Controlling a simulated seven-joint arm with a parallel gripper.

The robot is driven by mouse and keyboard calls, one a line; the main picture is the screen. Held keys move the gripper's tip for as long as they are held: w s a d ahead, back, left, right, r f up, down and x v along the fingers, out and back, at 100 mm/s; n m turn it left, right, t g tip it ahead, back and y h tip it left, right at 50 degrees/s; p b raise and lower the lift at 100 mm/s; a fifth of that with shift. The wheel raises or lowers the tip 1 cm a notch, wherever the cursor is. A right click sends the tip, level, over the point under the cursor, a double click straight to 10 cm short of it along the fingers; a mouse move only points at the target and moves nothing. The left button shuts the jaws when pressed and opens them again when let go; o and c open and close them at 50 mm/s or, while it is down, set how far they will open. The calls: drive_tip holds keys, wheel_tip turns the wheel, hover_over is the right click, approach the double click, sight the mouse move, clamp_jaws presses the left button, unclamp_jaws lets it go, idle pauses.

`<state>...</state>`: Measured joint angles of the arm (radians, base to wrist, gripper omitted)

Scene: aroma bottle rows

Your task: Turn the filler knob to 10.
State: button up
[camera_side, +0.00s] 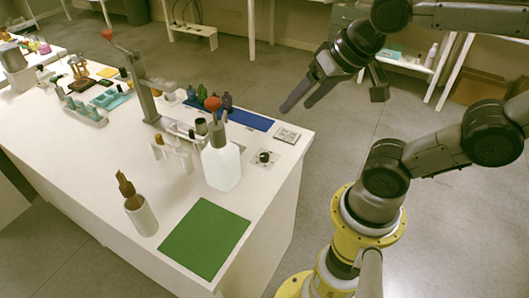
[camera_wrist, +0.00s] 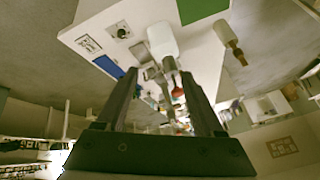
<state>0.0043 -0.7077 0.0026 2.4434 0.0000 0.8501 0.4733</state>
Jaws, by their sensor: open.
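The filler knob (camera_side: 264,157) is a small dark round knob on a pale square plate near the right edge of the white table. It also shows in the wrist view (camera_wrist: 121,32), at the upper left; its number marks are too small to read. My gripper (camera_side: 294,104) is in the air above and beyond the table's right end, apart from the knob. In the wrist view its two fingers (camera_wrist: 158,74) are spread with nothing between them.
A white bottle (camera_side: 221,167) stands left of the knob, with a green mat (camera_side: 204,240) in front. A blue mat (camera_side: 245,117) with dark bottles lies behind. A printed tag (camera_side: 287,135) is beside the knob. A brown-topped bottle (camera_side: 142,215) stands at front left.

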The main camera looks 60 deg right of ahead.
drive_tip(key=w+d+m+g, duration=0.1)
drive_tip(key=w+d+m, duration=0.1)
drive_tip(key=w+m, duration=0.5)
drive_tip(key=m+g, duration=0.5)
drive_tip(key=m, duration=0.4)
hover_over(264, 155)
wheel_tip(264, 155, down, 19)
wheel_tip(264, 155, down, 13)
drive_tip(key=shift+s+f, duration=0.1)
drive_tip(key=shift+f, duration=0.1)
clamp_jaws()
